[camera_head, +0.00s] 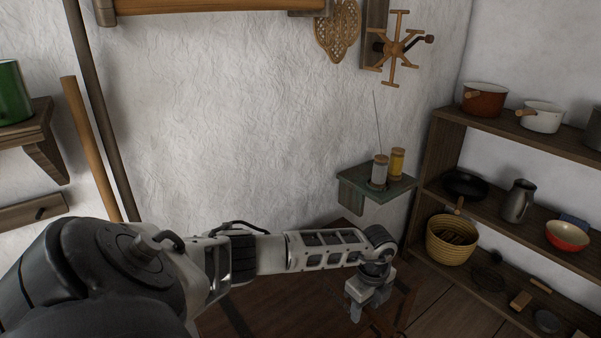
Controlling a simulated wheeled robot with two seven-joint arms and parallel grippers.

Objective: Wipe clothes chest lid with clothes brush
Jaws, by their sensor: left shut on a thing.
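The clothes chest (275,312) shows as a dark reddish-brown wooden lid on the floor by the wall, partly covered by my left arm. My left gripper (356,312) hangs from the arm's end, pointing down over the right part of the lid. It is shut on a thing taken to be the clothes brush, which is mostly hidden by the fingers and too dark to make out. I cannot tell whether it touches the lid. My right gripper is not in view.
A wooden rack (447,122) with pots, a jug and a yellow basket (452,238) is on the right. Poles (92,150) lean at the left.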

